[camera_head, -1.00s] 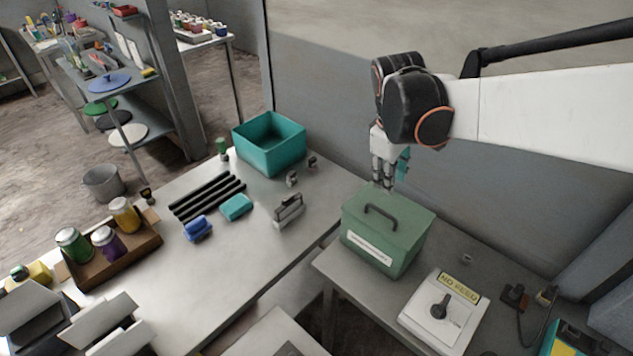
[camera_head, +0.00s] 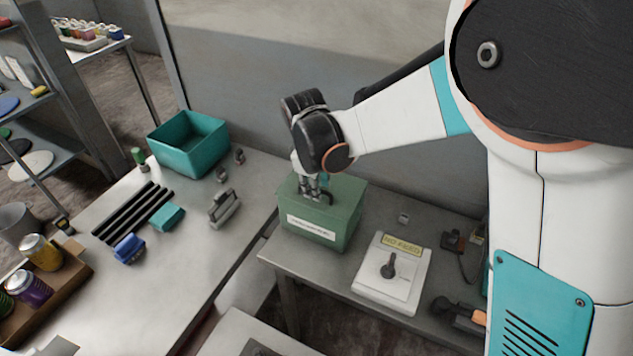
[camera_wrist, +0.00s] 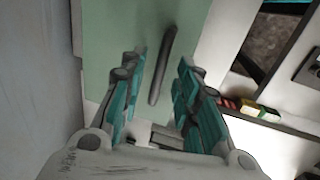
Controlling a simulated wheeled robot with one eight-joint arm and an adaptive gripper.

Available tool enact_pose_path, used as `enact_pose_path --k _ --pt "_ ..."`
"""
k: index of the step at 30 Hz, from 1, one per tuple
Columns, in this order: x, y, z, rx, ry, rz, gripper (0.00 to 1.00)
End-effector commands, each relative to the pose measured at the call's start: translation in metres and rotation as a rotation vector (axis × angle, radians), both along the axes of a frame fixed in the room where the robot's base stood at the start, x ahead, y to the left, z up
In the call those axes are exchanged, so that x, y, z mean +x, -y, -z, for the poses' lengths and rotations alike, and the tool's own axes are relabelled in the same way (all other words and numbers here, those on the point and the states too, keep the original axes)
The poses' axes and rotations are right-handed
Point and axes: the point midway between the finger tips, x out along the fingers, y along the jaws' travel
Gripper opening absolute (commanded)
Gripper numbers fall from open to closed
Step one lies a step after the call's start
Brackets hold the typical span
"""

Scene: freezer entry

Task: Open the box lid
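The green box (camera_head: 338,232) stands on the right-hand table with its lid (camera_head: 347,192) shut and a white label on its front. My gripper (camera_head: 316,196) is right over the lid at the handle, pointing down. In the wrist view the gripper (camera_wrist: 160,82) is open, with its teal-padded fingers apart. The dark bar handle (camera_wrist: 162,62) on the pale green lid (camera_wrist: 110,40) shows between the fingers, with a gap on each side. In the head view the gripper mostly hides the handle. I cannot tell how deep the fingertips reach beside it.
A white switch panel (camera_head: 388,291) with a dark knob lies right of the box. A teal bin (camera_head: 190,148), black bars (camera_head: 131,213), a blue item (camera_head: 129,248) and a grey handled block (camera_head: 224,209) are on the left table. A wall stands close behind the box.

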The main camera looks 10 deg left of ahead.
Motion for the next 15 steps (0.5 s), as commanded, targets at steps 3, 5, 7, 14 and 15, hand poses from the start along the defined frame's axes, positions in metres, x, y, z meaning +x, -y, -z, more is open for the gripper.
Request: enact_pose_path --k 3,5,7,14,15 --pt "0.0000 0.0002 -0.0002 0.000 0.000 0.000 0.30" --pt "0.0000 0.0002 -0.0002 0.000 0.000 0.000 0.18" --pt "0.0001 0.0002 -0.0002 0.000 0.000 0.001 0.03" --pt "0.0001 0.0004 -0.0005 0.000 0.000 0.001 0.00" --pt "0.0003 0.0004 -0.0007 0.001 -0.002 0.001 0.00"
